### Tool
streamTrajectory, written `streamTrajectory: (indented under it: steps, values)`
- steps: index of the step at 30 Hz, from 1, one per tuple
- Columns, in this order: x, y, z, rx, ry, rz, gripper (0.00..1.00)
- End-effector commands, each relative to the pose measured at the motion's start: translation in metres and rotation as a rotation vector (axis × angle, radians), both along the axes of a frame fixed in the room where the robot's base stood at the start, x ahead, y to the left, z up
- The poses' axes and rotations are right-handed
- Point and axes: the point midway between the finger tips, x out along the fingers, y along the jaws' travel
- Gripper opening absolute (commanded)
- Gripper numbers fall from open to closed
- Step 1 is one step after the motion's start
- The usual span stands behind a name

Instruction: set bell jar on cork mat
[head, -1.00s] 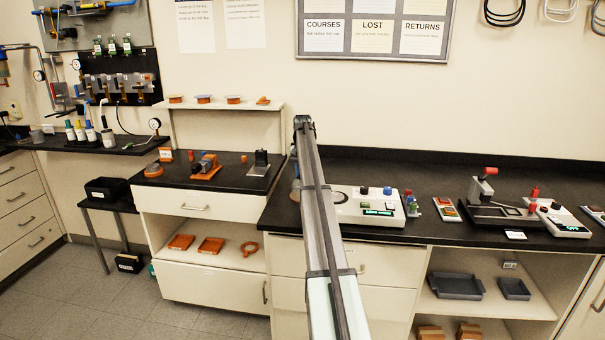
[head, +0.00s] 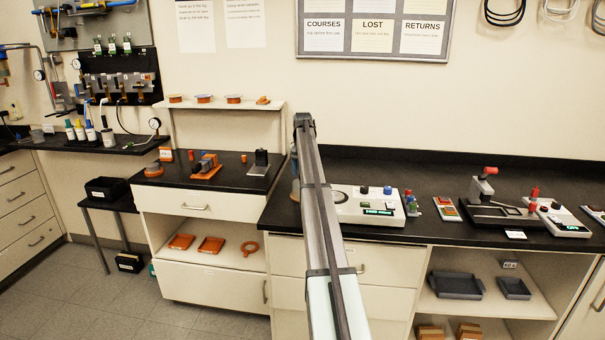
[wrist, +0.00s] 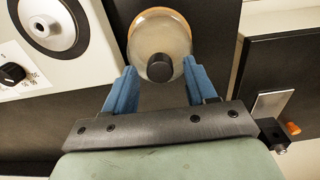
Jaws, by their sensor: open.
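The bell jar (wrist: 178,35) is a clear rounded dome with a black knob (wrist: 160,67). In the wrist view it is at top centre, with a tan rim round its far edge. My gripper (wrist: 159,68) is open, its two blue fingers on either side of the knob end; I see no grip on the jar. In the head view the jar (head: 295,170) is partly hidden behind my arm, and my gripper is hidden. A round orange-brown disc (head: 153,171), possibly the cork mat, lies at the left of the lower black bench.
A white instrument (head: 370,208) stands right of my arm; its dial (wrist: 50,22) shows left of the jar in the wrist view. An orange-based fixture (head: 205,168) and a dark block on a metal plate (head: 260,160) stand on the left bench.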

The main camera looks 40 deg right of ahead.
Motion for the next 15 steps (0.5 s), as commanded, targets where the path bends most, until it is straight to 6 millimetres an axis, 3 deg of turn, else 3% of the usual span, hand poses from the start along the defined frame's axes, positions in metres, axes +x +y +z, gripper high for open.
streamTrajectory:
  steps: [15]
  values:
    - [0.001, -0.001, 0.089, 0.0, 0.0, 0.0, 0.56]
